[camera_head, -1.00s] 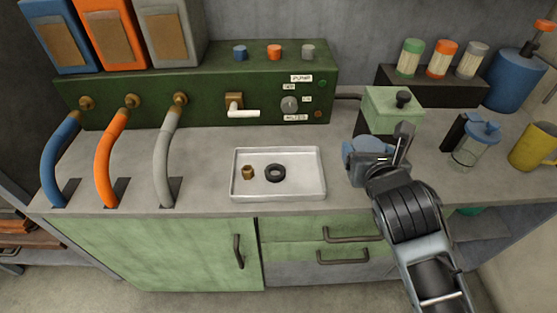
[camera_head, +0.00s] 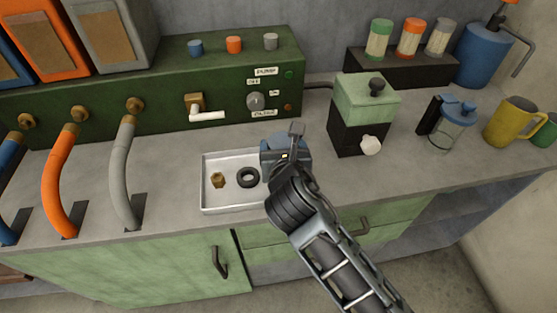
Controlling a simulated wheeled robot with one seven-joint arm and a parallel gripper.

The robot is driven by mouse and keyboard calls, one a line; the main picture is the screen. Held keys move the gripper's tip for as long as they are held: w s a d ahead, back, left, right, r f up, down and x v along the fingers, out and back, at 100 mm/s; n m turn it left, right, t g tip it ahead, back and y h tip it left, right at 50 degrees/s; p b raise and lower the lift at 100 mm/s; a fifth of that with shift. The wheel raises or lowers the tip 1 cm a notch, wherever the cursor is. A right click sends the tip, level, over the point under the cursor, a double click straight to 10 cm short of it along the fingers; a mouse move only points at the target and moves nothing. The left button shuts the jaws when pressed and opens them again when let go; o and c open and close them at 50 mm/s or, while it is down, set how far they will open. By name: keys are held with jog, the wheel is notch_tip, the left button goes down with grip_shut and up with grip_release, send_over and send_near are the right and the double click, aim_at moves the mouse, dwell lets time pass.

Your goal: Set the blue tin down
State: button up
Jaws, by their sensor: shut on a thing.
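The blue tin (camera_head: 272,143) is mostly hidden behind my gripper; only part of its blue top and side shows. My gripper (camera_head: 287,152) is shut on it, at the right end of the shallow white tray (camera_head: 225,209). The tin overlaps the tray's right part in the picture. I cannot tell whether it touches the tray or is held above it. A brass nut (camera_head: 218,180) and a black ring (camera_head: 248,169) lie in the tray, left of the tin.
A green-topped black box (camera_head: 358,134) with a white knob stands right of my gripper. A blue-lidded clear jar (camera_head: 451,130) and a yellow mug (camera_head: 509,122) stand farther right. A green control panel (camera_head: 150,85) with a lever runs behind. Counter between tray and box is clear.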

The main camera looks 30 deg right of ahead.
jog(key=shift+w+a+f, duration=0.2)
jog(key=shift+a+f, duration=0.1)
jog(key=shift+a, duration=0.05)
jog(key=shift+f, duration=1.9)
jog(key=shift+f, duration=0.1)
jog(key=o, duration=1.2)
jog(key=shift+c, duration=0.2)
jog(key=v, duration=1.2)
jog(key=shift+b, duration=0.3)
